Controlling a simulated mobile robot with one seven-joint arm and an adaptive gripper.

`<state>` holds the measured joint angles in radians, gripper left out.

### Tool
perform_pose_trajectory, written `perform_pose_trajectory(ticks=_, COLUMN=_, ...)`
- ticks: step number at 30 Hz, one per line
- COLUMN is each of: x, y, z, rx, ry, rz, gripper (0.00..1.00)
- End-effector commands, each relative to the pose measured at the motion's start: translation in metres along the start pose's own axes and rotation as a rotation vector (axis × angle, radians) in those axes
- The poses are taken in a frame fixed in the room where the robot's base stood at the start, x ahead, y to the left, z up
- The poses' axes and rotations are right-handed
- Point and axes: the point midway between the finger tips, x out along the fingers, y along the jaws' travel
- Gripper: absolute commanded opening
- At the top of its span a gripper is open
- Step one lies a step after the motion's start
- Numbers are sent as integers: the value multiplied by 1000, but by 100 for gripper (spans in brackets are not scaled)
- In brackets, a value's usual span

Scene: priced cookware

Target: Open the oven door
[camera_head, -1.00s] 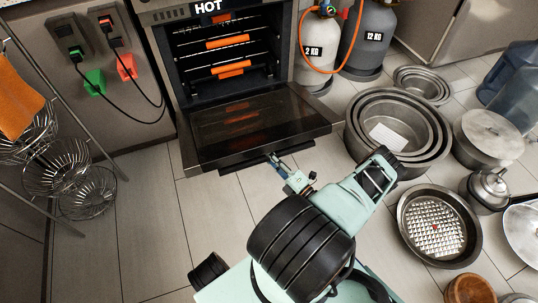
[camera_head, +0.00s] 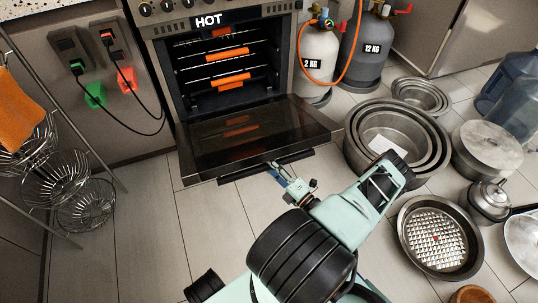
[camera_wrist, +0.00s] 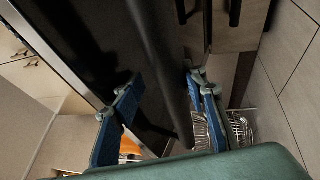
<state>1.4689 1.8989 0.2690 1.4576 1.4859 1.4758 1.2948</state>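The oven (camera_head: 290,60) stands at the back with its cavity in plain view. Its dark glass door (camera_head: 215,140) is folded down to the front, low above the floor and close to level. The door handle (camera_head: 232,176) is a dark bar along the door's front edge. My gripper (camera_head: 277,173) is at the middle of this handle. In the wrist view, its blue fingers (camera_wrist: 160,112) are spread apart, with the dark handle bar (camera_wrist: 165,60) running between them. I cannot tell whether either finger touches the bar.
Nested round pans (camera_head: 390,140) stand close right of the door. Gas cylinders (camera_head: 318,60) stand right of the oven. A wire basket rack (camera_head: 60,185) is at the left. A perforated pan (camera_head: 437,237) lies at the right. The floor (camera_head: 150,230) left of my arm is clear.

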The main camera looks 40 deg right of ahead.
Motion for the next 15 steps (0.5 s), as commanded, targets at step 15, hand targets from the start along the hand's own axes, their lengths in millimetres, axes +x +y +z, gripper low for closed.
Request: perform_pose_trajectory(ticks=15, x=12, y=69, z=6, rx=-1, ry=0, rz=3, gripper=39)
